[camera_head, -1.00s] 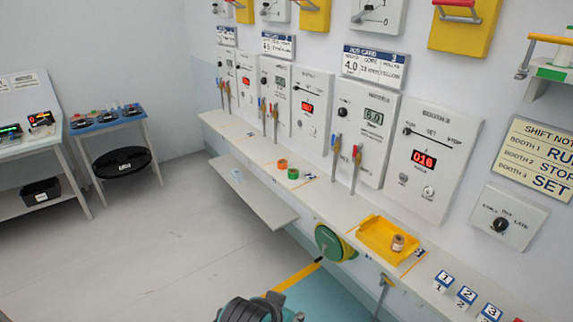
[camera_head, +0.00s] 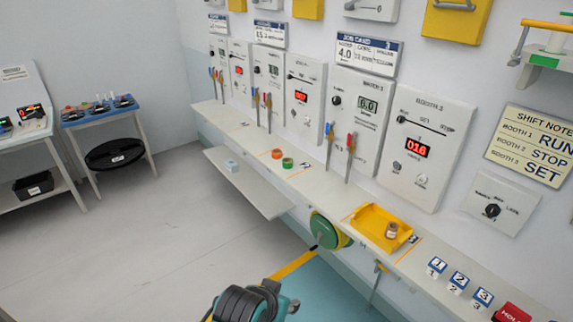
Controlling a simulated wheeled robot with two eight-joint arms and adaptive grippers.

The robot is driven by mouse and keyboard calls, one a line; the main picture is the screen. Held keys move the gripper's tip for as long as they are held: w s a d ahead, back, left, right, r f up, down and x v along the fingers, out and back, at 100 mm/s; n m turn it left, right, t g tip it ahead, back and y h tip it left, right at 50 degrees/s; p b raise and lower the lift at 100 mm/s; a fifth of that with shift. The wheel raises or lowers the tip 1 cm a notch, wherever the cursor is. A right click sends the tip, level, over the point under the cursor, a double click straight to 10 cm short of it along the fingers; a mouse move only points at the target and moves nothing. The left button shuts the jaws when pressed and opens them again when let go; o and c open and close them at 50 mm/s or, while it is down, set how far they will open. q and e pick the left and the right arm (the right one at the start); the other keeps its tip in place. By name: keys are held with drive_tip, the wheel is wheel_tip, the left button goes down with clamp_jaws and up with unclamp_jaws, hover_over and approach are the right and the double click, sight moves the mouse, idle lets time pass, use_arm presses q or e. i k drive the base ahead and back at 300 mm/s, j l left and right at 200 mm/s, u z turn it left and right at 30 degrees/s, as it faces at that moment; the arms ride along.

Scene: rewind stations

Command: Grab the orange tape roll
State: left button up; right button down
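The orange tape roll (camera_head: 277,153) is small and lies on the long wall shelf (camera_head: 335,197), left of the picture's middle. A green tape roll (camera_head: 288,163) lies close to it on its near right side. I cannot tell whether the two touch.
A yellow tray (camera_head: 365,224) with a small brown roll (camera_head: 391,230) stands nearer on the shelf. Upright levers (camera_head: 329,143) rise behind the shelf. A lower ledge (camera_head: 250,185) juts out. The grey floor at left is clear.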

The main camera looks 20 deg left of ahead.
sight(277, 153)
drive_tip(key=i+j, duration=0.4)
drive_tip(key=i+j+z, duration=0.1)
drive_tip(key=i+j, duration=0.7)
drive_tip(key=j, duration=0.2)
drive_tip(key=i+j+z, duration=0.1)
drive_tip(key=i+j, duration=0.65)
drive_tip(key=j, duration=0.3)
drive_tip(key=i+j+z, duration=0.1)
drive_tip(key=i+j, duration=0.3)
drive_tip(key=j, duration=0.1)
